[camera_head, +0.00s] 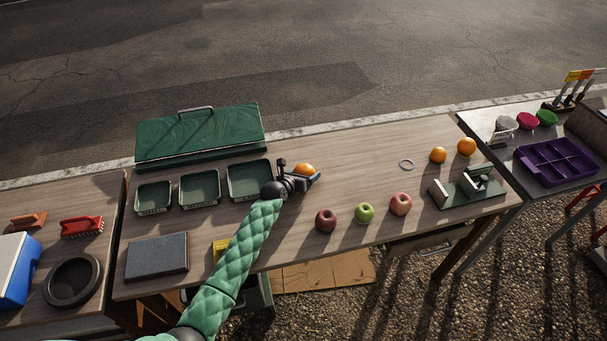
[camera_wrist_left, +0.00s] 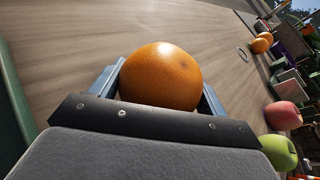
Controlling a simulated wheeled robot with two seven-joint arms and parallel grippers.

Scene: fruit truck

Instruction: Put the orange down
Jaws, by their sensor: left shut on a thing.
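My left gripper (camera_head: 311,181) reaches over the wooden table, just right of the rightmost green tray. It is shut on an orange (camera_head: 304,169). In the left wrist view the orange (camera_wrist_left: 162,76) sits between the two fingers of the gripper (camera_wrist_left: 160,85). I cannot tell whether the orange touches the table top. Two more oranges lie at the table's right part, one nearer (camera_head: 438,155) and one farther right (camera_head: 467,146). My right gripper does not show.
Three green trays (camera_head: 153,198) stand at the left. A dark red apple (camera_head: 326,220), a green apple (camera_head: 364,212) and a pinkish apple (camera_head: 401,204) line the front. A pale ring (camera_head: 406,164) lies near the oranges. The wooden table (camera_head: 355,165) is clear between gripper and ring.

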